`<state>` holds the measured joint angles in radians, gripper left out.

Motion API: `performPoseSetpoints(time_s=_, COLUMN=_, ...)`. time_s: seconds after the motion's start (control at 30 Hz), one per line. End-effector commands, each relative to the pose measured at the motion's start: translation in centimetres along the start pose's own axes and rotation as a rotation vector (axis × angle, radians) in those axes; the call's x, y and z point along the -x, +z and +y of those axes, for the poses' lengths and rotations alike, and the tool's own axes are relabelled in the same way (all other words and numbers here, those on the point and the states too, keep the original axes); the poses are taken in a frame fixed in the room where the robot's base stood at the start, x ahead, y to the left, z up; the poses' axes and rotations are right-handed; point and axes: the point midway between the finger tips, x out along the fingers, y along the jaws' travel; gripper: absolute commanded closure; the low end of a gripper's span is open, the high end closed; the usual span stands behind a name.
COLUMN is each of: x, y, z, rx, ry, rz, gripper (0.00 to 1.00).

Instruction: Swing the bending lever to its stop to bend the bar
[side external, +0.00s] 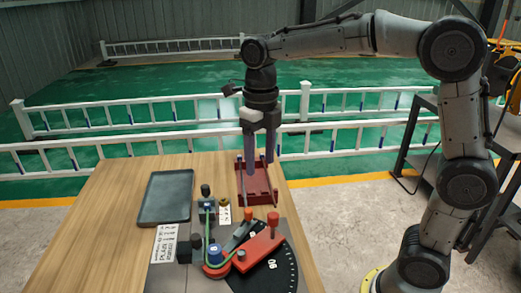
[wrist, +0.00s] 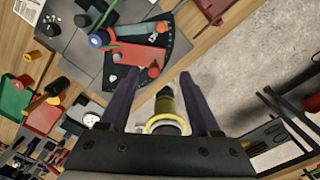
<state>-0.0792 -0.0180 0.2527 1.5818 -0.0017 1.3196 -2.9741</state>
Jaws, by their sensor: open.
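The bender (side external: 262,262) sits at the table's front right, with a black angle dial marked 90. Its red lever (side external: 262,245) carries a red-orange knob (side external: 273,218); a second such knob (side external: 247,213) stands on a grey arm beside it. A green bar (side external: 207,232) runs from a small block down past the blue post (side external: 214,253) and curves right. The lever also shows in the wrist view (wrist: 138,55). My gripper (side external: 257,172) points down, open and empty, above the red tray behind the bender. Its fingers (wrist: 158,75) are apart from the lever.
A red tray (side external: 262,192) lies behind the bender, under my gripper. Small upright pegs, one black-topped (side external: 205,190), stand near the bender. Bare wood (side external: 110,205) is free at far left.

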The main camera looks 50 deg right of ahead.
Motion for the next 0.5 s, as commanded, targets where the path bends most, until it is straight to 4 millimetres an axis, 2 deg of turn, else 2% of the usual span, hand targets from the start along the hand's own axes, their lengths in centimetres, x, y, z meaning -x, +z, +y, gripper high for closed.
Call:
performPoseSetpoints(time_s=0.2, x=1.8, y=0.1, z=0.0, rx=0.0, ry=0.0, rz=-0.001, gripper=0.36)
performPoseSetpoints(time_s=0.5, x=1.9, y=0.0, z=0.0, rx=0.0, ry=0.0, rz=0.001, gripper=0.38)
